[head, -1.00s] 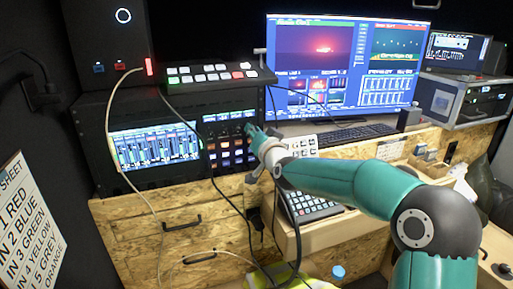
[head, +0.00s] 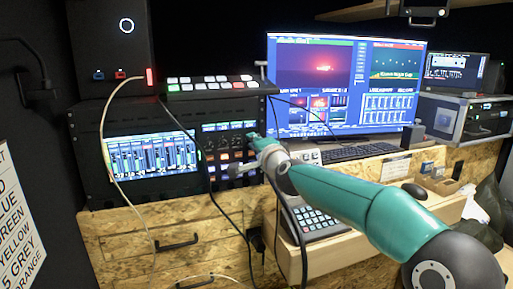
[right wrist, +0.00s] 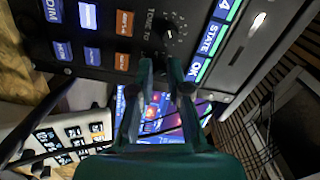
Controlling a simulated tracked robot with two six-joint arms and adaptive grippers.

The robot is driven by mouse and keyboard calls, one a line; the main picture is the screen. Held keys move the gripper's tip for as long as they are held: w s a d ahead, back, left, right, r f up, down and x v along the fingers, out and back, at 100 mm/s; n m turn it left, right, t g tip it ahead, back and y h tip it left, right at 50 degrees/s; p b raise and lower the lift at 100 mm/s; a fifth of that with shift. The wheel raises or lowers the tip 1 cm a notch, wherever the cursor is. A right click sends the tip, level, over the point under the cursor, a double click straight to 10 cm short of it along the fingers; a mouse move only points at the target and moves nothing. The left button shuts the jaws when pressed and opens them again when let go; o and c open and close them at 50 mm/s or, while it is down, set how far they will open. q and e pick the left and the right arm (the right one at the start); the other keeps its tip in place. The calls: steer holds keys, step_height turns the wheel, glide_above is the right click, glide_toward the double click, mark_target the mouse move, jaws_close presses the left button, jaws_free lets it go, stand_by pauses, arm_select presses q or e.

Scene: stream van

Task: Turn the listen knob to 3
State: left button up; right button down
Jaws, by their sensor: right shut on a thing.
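The listen knob (right wrist: 170,36) is a dark knob with white dial marks around it, on the black panel in the right wrist view. A label beside it is only partly legible. My right gripper (right wrist: 166,68) has its two dark fingertips at the knob, one on each side, and is shut on it. The fingers partly hide the knob, and I cannot read its setting. In the head view, my right gripper (head: 254,141) is at the right edge of the rack panel (head: 222,126), and the knob is hidden there. My left gripper is not in view.
A switcher (head: 215,86) stands on the rack, and a large monitor (head: 340,85) is to the right. Cables (head: 205,180) hang before the rack. A keypad (head: 318,222) lies below my right arm.

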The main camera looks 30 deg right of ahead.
steer(key=shift+d+f+m, duration=0.1)
steer(key=shift+d+m, duration=0.05)
steer(key=shift+m, duration=0.15)
steer(key=c, duration=1.4)
jaws_free()
steer(key=shift+s+d, duration=0.1)
steer(key=v, duration=1.2)
